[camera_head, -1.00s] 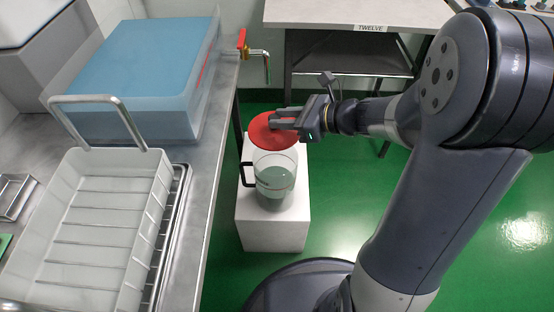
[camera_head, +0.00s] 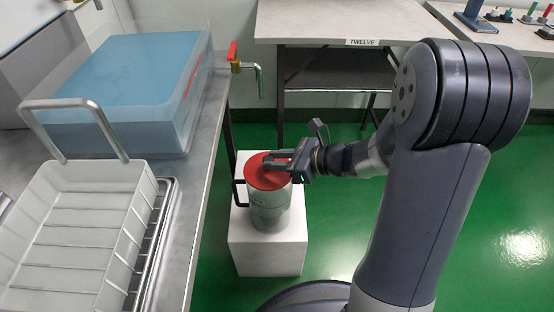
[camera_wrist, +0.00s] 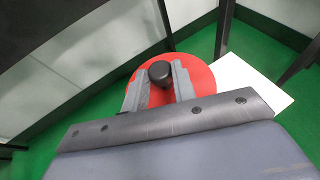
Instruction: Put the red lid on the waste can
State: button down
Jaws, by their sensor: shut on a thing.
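The can is hidden in the wrist view.
The white block (camera_head: 268,254) stands on the green floor. A table labelled TWELVE (camera_head: 320,18) stands behind.

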jog(key=shift+f+b, duration=0.35)
jog(key=shift+f, duration=0.1)
jog(key=c, duration=1.1)
grip_release()
jog(key=shift+c, duration=0.2)
jog(key=shift+r, duration=0.1)
jog(key=shift+r+p, duration=0.25)
jog(key=shift+p, duration=0.1)
jog(key=p+v, duration=0.4)
jog(key=v, duration=0.8)
jog(key=shift+r, duration=0.1)
